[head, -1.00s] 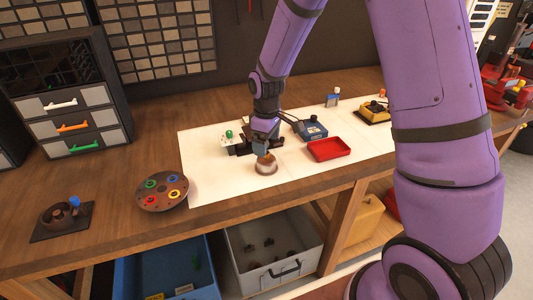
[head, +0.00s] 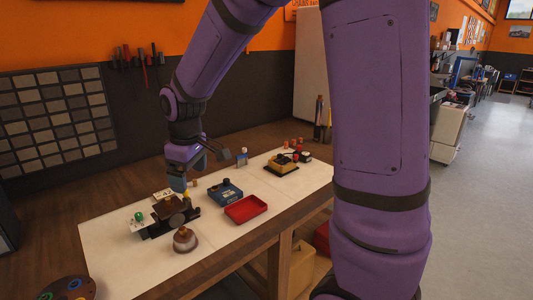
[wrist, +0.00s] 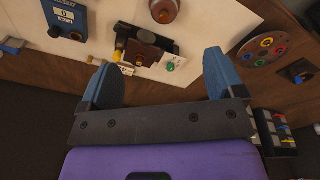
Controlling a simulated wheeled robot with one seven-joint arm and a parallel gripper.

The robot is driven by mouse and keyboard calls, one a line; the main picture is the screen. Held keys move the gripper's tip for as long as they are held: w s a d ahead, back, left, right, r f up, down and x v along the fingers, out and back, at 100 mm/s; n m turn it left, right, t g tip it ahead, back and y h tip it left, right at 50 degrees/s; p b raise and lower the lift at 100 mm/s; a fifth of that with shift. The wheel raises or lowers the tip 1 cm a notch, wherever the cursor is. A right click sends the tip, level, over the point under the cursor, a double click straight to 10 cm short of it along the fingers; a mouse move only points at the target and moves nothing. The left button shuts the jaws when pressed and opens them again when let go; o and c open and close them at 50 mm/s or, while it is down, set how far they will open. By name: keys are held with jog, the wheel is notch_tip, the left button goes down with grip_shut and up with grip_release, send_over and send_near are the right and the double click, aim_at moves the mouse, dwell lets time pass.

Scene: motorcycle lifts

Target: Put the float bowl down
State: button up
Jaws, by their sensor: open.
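A small round bowl-shaped part, which looks like the float bowl (head: 184,241), stands on the white mat (head: 118,265) near its front edge. It also shows at the top of the wrist view (wrist: 164,10). My gripper (head: 181,186) is open and empty, raised above the mat behind the bowl and apart from it. In the wrist view my two blue fingers (wrist: 160,82) are wide apart with nothing between them. A dark fixture with a brown block (head: 168,208) stands on the mat below my gripper, and beyond the fingers in the wrist view (wrist: 144,53).
A red tray (head: 246,209) and a blue device (head: 226,193) stand right of the bowl. A yellow-and-black device (head: 281,164) is farther back. A round dish with coloured rings (head: 68,289) is at lower left. Bare mat lies between bowl and tray.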

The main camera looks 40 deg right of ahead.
jog(key=s+d+r+m+t, duration=0.1)
jog(key=s+r+m, duration=0.1)
jog(key=s+r, duration=0.2)
jog(key=s+d+r+m+t, duration=0.1)
jog(key=s+r, duration=0.3)
jog(key=s, duration=0.7)
jog(key=s+d+r+m+t, duration=0.1)
jog(key=s+d+r+m, duration=0.1)
jog(key=s, duration=0.6)
notch_tip(320, 180, up, 2)
jog(key=shift+s+d+r+m+t, duration=0.1)
jog(key=shift+s+d+m+t, duration=0.25)
jog(key=shift+m, duration=0.45)
